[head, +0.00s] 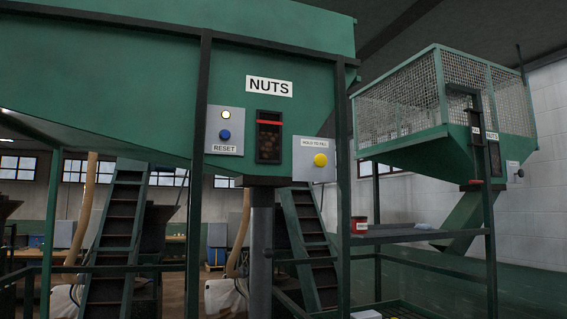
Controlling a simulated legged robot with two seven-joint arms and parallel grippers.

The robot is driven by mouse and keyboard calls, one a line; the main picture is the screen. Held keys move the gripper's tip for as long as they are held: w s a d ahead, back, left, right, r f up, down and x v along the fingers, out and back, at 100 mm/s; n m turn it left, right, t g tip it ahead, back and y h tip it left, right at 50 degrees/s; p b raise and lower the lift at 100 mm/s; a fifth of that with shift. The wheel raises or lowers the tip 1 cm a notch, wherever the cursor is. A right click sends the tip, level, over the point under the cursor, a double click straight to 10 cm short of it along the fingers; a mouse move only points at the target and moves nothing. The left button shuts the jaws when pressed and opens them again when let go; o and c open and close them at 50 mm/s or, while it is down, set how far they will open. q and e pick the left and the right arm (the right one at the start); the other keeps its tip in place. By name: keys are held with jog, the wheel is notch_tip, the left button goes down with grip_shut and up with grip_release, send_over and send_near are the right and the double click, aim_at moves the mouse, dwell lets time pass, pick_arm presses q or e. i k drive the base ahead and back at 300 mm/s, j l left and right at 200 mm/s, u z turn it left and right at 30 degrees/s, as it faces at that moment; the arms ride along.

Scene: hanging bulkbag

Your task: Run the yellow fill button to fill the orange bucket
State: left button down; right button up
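The round yellow button (320,160) sits on a light grey panel (314,174) marked "HOLD TO FILL". The panel is on the right part of the big green hopper (130,60), which carries a "NUTS" sign (269,87). A dark window (268,143) left of the panel shows brown contents below a red bar. No orange bucket can be made out. Neither of my grippers shows in the head view.
A "RESET" panel (225,146) has a blue button (225,135) and a lit lamp (227,115). Dark posts (344,200) stand before the hopper. A second, mesh-topped hopper (445,100) stands right, near a shelf (410,236) with a red container (359,226). Stairs (307,240) rise behind.

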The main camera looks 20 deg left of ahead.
aim_at(321, 161)
jog(key=i+l+u, duration=0.25)
jog(key=i+l, duration=0.2)
jog(key=i+l+u, duration=0.2)
jog(key=i+l, duration=0.25)
jog(key=i+l+u, duration=0.25)
jog(key=l, duration=0.45)
jog(key=i+l, duration=0.3)
jog(key=l, duration=0.15)
jog(key=i+l, duration=0.6)
jog(key=l, duration=0.25)
